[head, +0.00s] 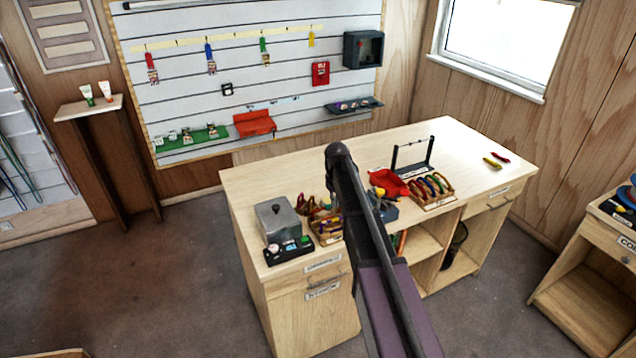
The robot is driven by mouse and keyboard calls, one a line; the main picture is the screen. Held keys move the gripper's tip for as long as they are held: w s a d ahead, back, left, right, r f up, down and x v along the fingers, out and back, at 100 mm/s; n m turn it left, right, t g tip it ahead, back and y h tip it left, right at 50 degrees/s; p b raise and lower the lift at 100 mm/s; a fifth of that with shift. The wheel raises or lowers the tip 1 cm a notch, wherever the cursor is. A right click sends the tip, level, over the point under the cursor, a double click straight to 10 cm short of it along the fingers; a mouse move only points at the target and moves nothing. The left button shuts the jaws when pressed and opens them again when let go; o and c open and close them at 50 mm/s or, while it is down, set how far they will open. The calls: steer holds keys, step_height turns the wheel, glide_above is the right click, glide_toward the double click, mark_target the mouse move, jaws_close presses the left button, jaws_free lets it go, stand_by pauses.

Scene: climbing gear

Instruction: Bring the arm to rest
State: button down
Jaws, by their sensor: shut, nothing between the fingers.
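My arm rises from the bottom edge of the head view, right of the middle, and leans up and to the left. Its purple and black link narrows to a dark rounded joint in front of the workbench (470,150). I cannot make out my gripper or its fingers; the arm's far end is hidden behind this link or too small to tell. The arm covers part of the bench top and the bench front.
On the bench stand a grey box (277,220), a black tray (289,251), a red bin (388,182), a wooden rack of carabiners (431,190) and a black stand (413,157). A slatted wall panel (260,90) hangs behind. Floor (150,290) at left is clear.

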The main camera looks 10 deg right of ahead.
steer(key=s+f+m+b, duration=0.1)
steer(key=s+f+b, duration=0.1)
steer(key=s, duration=1.2)
steer(key=s+f+m+b, duration=0.2)
steer(key=s, duration=1.3)
steer(key=shift+f+m, duration=0.3)
steer(key=shift+a, duration=0.1)
